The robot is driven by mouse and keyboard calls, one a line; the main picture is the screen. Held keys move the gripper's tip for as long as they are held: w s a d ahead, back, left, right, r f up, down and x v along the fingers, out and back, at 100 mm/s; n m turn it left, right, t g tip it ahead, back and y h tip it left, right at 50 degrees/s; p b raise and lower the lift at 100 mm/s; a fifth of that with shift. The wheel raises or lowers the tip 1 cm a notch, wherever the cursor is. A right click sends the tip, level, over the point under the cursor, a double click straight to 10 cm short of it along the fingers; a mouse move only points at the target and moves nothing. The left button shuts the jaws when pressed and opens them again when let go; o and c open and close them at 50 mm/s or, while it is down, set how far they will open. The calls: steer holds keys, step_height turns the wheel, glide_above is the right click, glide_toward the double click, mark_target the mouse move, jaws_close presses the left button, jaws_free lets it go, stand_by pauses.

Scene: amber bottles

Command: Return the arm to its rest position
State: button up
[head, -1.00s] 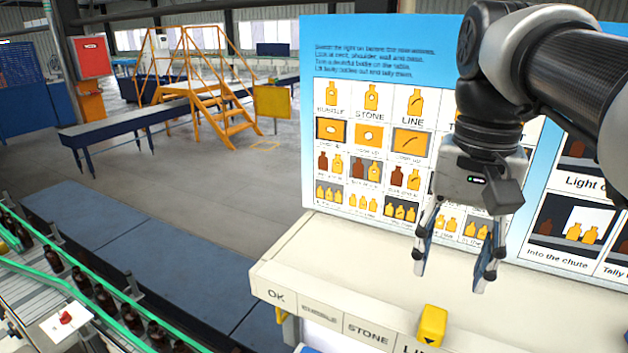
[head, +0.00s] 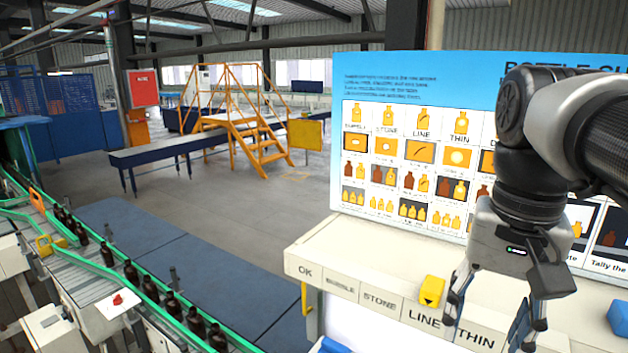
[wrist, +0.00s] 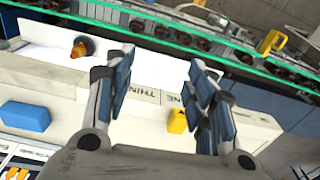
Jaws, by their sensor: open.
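My gripper (head: 492,318) hangs from my arm at the right of the head view, fingers pointing down, in front of the labelled shelf (head: 352,248). Its two fingers are spread apart with nothing between them. In the wrist view my gripper (wrist: 165,95) also shows open and empty. A yellow block with a black mark (head: 432,290) sits on the shelf left of the fingers; it also shows in the wrist view (wrist: 178,121) beyond the gap between them.
Dark bottles (head: 150,288) line a green-railed conveyor (head: 100,268) at left. A picture board (head: 420,85) stands behind the shelf. A blue block (head: 619,317) lies on the right. In the wrist view, an amber bottle (wrist: 84,46) is on a white surface.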

steer(key=s+a+f+n+t+b, duration=0.1)
steer(key=s+a+f+n+b, duration=0.1)
steer(key=f+b, duration=0.5)
steer(key=s+a+f+n+t+b, duration=0.1)
steer(key=f+b, duration=0.6)
steer(key=f, duration=1.1)
steer(key=s+a+f+n+t+b, duration=0.2)
steer(key=f+b, duration=0.5)
steer(key=f, duration=0.5)
steer(key=shift+s+a+f+n+b, duration=0.4)
steer(key=shift+s+a, duration=0.3)
steer(key=shift+s, duration=0.45)
